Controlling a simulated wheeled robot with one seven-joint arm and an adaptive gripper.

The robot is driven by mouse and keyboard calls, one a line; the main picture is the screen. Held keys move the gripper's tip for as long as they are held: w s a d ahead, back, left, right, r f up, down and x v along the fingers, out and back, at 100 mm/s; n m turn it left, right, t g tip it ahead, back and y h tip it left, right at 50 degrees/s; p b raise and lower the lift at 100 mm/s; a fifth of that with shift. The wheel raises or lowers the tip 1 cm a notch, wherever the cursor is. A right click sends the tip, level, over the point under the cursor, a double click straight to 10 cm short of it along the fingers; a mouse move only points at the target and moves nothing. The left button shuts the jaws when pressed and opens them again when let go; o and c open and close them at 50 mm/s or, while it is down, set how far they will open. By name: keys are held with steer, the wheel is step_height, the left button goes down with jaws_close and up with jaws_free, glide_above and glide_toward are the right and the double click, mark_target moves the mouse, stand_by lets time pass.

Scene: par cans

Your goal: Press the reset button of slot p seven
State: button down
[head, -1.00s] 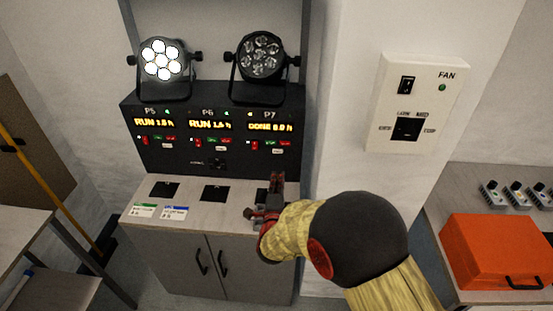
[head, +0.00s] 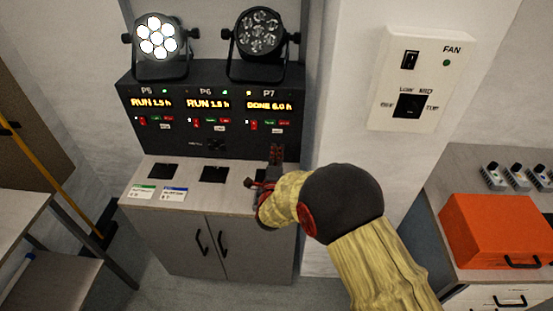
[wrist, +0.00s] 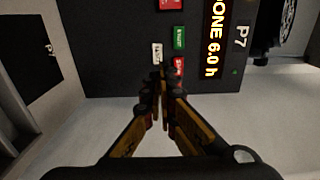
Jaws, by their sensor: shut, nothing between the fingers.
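The P7 slot (head: 262,107) is the right section of the black panel. Its display reads DONE 6.0 h, also in the wrist view (wrist: 214,42), which shows the panel turned sideways. The small white button (head: 277,131) sits below the green and red ones; in the wrist view it (wrist: 157,54) carries a label that looks like RESET. My gripper (head: 276,150) is shut and empty in front of the P7 section. In the wrist view its fingertips (wrist: 161,75) overlap the area by the white button and the red button (wrist: 178,66). Contact cannot be told.
P5 (head: 150,103) and P6 (head: 207,104) show RUN, with their own buttons to the left. A lit lamp (head: 158,38) and an unlit lamp (head: 259,35) stand above. A wall pillar with the FAN box (head: 421,82) is right of the panel.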

mark_target(280, 130)
steer(key=w+b, duration=0.1)
steer(key=w, duration=0.7)
steer(key=shift+w+d+b, duration=0.1)
steer(key=shift+d+b, duration=0.05)
steer(key=shift+b, duration=0.2)
steer(key=shift+w+f+b, duration=0.1)
steer(key=shift+w+b, duration=0.4)
steer(key=shift+b, duration=0.2)
steer(key=shift+w+b, duration=0.2)
steer(key=shift+b, duration=0.1)
steer(key=shift+r, duration=0.25)
